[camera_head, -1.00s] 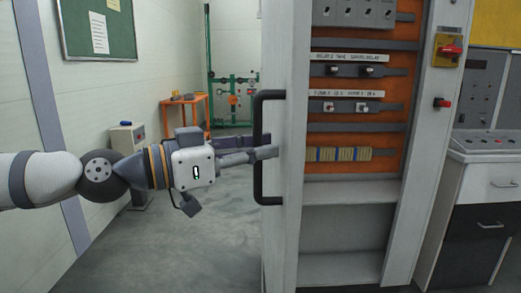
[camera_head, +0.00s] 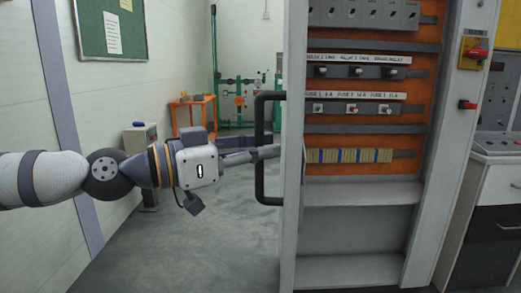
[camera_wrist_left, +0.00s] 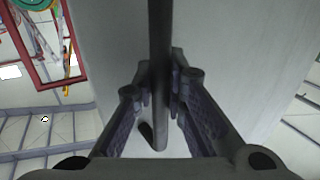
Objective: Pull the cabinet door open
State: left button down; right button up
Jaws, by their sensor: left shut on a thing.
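The cabinet door (camera_head: 293,225) is the pale panel seen nearly edge-on in the head view. It stands open, with the inside of the cabinet (camera_head: 365,170) showing to its right. A black bar handle (camera_head: 260,185) sits on the door's left side. My left gripper (camera_head: 270,152) reaches in from the left and is shut on the handle. In the left wrist view, the fingers (camera_wrist_left: 160,95) close around the dark handle bar (camera_wrist_left: 159,40) in front of the pale door face (camera_wrist_left: 105,50). My right gripper is in neither view.
Inside the cabinet are breaker rows, switches and a yellowish terminal strip (camera_head: 349,155) over pale shelves. A console (camera_head: 490,200) stands at the right. An orange table (camera_head: 193,108) and a grey post (camera_head: 143,150) stand behind my arm. The floor (camera_head: 190,250) left of the door is clear.

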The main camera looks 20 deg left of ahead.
pick_arm(q)
jog(key=shift+s+f, duration=0.1)
jog(key=c, duration=1.6)
grip_release()
jog(key=v, duration=1.2)
